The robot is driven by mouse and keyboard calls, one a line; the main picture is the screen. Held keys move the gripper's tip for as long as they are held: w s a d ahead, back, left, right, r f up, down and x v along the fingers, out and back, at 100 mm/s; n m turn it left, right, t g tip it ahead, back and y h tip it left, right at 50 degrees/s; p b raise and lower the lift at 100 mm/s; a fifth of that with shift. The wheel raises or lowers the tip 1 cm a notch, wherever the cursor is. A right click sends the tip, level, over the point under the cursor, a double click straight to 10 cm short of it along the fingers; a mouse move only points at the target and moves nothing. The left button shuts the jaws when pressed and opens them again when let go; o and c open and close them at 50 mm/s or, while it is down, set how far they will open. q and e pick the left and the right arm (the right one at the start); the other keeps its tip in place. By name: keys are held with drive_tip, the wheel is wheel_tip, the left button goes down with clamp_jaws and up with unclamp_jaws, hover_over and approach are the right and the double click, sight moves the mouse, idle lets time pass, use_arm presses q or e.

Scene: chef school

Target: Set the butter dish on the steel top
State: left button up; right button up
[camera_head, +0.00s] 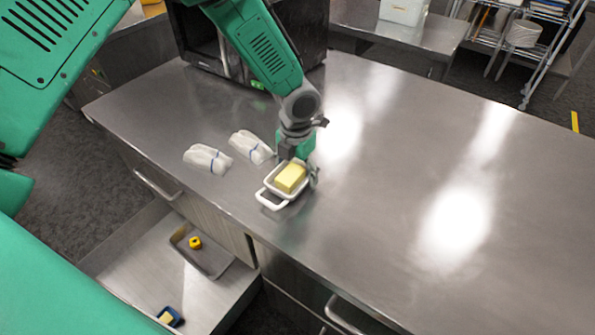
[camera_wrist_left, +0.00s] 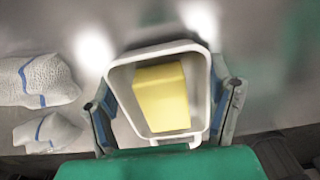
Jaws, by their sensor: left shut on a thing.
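The butter dish (camera_head: 270,192) is a white rectangular dish with a loop handle and a yellow block of butter (camera_head: 291,178) in it. It is at the steel top (camera_head: 420,200), near the front edge; I cannot tell whether it touches the surface. My left gripper (camera_head: 298,172) is shut on the dish. In the left wrist view the dish (camera_wrist_left: 122,85) sits between the two fingers (camera_wrist_left: 165,105), with the butter (camera_wrist_left: 160,97) inside. My right gripper is not in view.
Two rolled white cloths (camera_head: 208,159) (camera_head: 251,147) with blue stripes lie left of the dish. A black microwave (camera_head: 205,45) stands at the back left. Below, an open drawer (camera_head: 130,262) holds a grey tray (camera_head: 205,255) and a small blue dish (camera_head: 170,317). The steel top's right side is clear.

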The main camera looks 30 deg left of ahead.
use_arm(q)
drive_tip(key=shift+f, duration=0.45)
drive_tip(key=o, duration=1.3)
drive_tip(key=shift+w+a, duration=0.1)
wheel_tip(320, 180, up, 12)
drive_tip(key=shift+r, duration=0.1)
